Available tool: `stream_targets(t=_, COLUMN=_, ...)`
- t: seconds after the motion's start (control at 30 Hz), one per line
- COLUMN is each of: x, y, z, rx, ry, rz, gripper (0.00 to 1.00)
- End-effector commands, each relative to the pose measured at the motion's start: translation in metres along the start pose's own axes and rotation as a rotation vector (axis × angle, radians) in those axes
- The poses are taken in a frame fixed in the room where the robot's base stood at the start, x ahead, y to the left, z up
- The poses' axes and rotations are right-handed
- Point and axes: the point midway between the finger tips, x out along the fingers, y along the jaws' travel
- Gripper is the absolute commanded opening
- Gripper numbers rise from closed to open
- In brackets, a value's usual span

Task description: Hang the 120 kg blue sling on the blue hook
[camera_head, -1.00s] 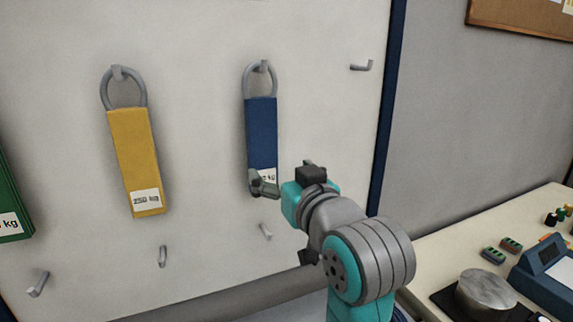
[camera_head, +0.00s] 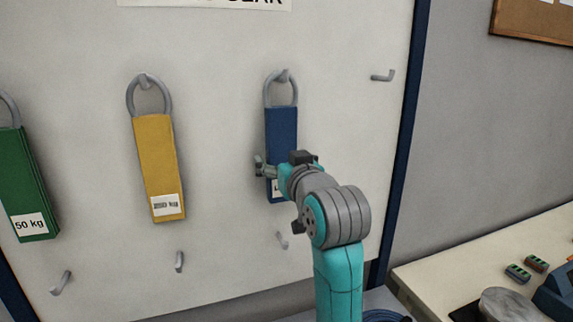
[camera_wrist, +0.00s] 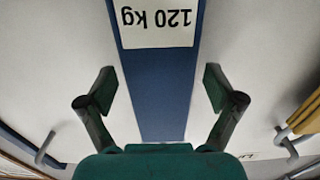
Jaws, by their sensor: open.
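The blue sling (camera_head: 282,128) hangs by its grey ring (camera_head: 281,90) from a grey hook (camera_head: 283,75) on the white board. In the wrist view the blue sling (camera_wrist: 155,90) runs between the two fingers, with its 120 kg label (camera_wrist: 157,28) upside down. My gripper (camera_head: 265,170) is in front of the sling's lower part. It also shows in the wrist view (camera_wrist: 155,88), open, with one finger on each side of the sling and space between. No hook in view looks blue. The sling's lower end is partly hidden by my arm in the head view.
A yellow sling (camera_head: 158,165) and a green 50 kg sling (camera_head: 27,185) hang to the left. Empty grey hooks stick out at the lower board (camera_head: 179,262) and upper right (camera_head: 383,76). A table (camera_head: 460,270) with small items stands at the right.

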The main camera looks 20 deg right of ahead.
Motion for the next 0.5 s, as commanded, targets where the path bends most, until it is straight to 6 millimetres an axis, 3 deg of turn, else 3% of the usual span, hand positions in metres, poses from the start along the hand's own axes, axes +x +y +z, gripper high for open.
stream_targets(t=0.27, x=0.0012, y=0.0000, z=0.0000, rx=0.000, ry=0.000, rz=0.000, gripper=0.92)
stream_targets(t=0.5, x=0.0011, y=0.0000, z=0.0001, rx=0.000, ry=0.000, rz=0.000, gripper=0.34)
